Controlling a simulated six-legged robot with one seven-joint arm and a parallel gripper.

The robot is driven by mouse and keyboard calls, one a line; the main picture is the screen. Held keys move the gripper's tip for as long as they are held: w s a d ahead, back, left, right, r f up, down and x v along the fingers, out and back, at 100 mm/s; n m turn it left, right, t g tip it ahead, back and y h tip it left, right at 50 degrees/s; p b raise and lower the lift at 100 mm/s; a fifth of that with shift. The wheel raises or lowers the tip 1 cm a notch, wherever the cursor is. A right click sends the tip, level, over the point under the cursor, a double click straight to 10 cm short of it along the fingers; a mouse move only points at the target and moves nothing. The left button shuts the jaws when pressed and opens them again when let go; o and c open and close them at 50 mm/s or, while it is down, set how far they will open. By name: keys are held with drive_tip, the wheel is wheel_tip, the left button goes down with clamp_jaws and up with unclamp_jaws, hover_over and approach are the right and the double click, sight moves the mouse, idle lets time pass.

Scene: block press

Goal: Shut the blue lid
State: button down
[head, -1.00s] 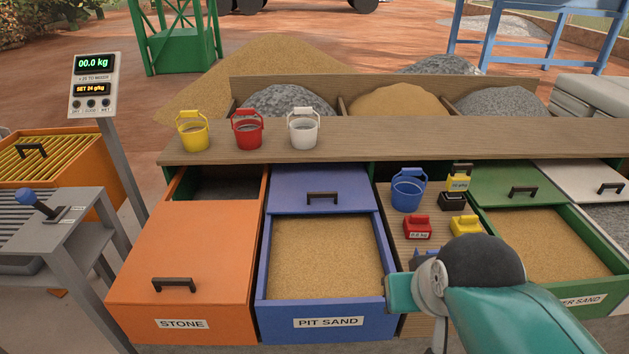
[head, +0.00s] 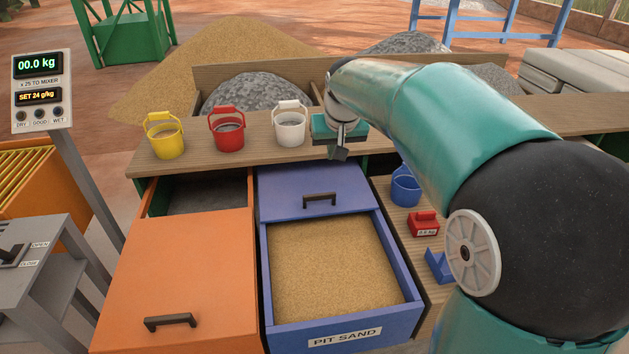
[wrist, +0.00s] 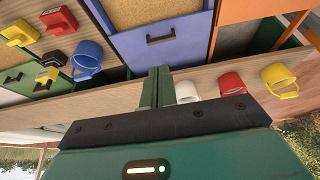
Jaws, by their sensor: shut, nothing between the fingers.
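The blue lid (head: 312,190) is slid back over the rear of the pit sand bin (head: 403,262), with its dark handle (head: 320,199) near its front edge. The bin's sand (head: 335,265) lies open in front of it. The lid also shows in the wrist view (wrist: 165,48), upside down. My gripper (head: 340,152) hangs above the wooden shelf behind the lid, right of the white bucket. It is shut and empty, and apart from the lid handle. In the wrist view its shut fingers (wrist: 157,85) point toward the lid.
Yellow (head: 164,136), red (head: 228,129) and white (head: 291,124) buckets stand on the shelf (head: 200,158) left of my gripper. A blue bucket (head: 405,188) and a red weight (head: 424,223) stand right of the bin. The orange stone lid (head: 185,260) lies to the left.

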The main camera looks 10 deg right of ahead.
drive_tip(key=w+f, duration=0.7)
drive_tip(key=w, duration=0.4)
hover_over(318, 203)
wheel_tip(318, 203, down, 11)
drive_tip(key=shift+g, duration=0.4)
drive_tip(key=x, duration=0.9)
drive_tip(key=shift+w+f, duration=0.2)
drive_tip(key=shift+w, duration=0.35)
drive_tip(key=shift+s+r, duration=0.1)
drive_tip(key=shift+s, duration=1.85)
drive_tip(key=shift+s, duration=0.1)
